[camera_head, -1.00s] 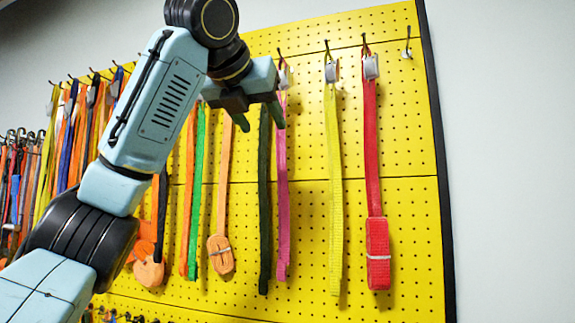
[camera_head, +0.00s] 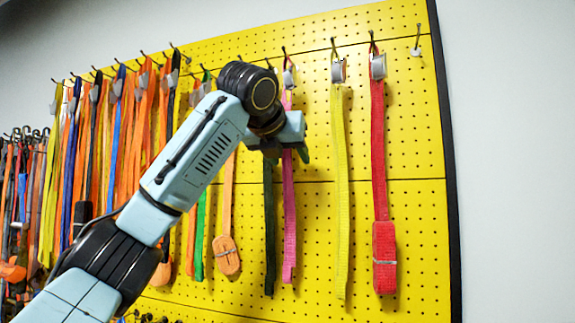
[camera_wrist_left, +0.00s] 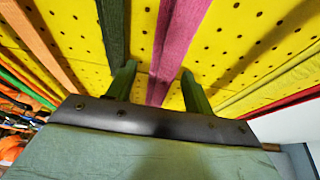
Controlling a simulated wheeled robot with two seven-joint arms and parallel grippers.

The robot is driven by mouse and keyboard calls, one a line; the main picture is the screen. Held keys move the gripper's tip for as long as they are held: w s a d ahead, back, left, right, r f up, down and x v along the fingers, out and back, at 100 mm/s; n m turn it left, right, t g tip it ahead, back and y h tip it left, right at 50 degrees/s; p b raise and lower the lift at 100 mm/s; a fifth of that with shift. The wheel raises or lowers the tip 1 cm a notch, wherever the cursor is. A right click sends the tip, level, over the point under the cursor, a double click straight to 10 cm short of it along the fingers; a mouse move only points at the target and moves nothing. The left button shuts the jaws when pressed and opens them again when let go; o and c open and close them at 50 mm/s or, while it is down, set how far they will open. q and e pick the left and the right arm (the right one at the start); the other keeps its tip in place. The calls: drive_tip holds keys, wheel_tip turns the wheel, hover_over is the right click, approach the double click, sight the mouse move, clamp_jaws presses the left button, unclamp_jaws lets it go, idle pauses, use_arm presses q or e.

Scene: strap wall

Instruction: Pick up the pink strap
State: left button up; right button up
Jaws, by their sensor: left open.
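The pink strap (camera_head: 289,220) hangs from a hook on the yellow pegboard, between a dark green strap and a yellow strap. My left gripper (camera_head: 288,156) is in front of its upper part in the head view. In the left wrist view the pink strap (camera_wrist_left: 177,45) runs between the two green fingertips of my left gripper (camera_wrist_left: 157,80). The fingers are open and apart from the strap on both sides. The arm and gripper hide part of the strap in the head view. My right gripper does not show.
The dark green strap (camera_head: 269,230) hangs close on the left of the pink one. The yellow strap (camera_head: 341,200) and red strap (camera_head: 379,190) hang to the right. Several other straps crowd the left of the pegboard (camera_head: 415,150). Bare board lies right of the red strap.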

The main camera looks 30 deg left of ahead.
use_arm(q)
drive_tip(key=c, duration=1.1)
drive_tip(key=shift+r, duration=0.2)
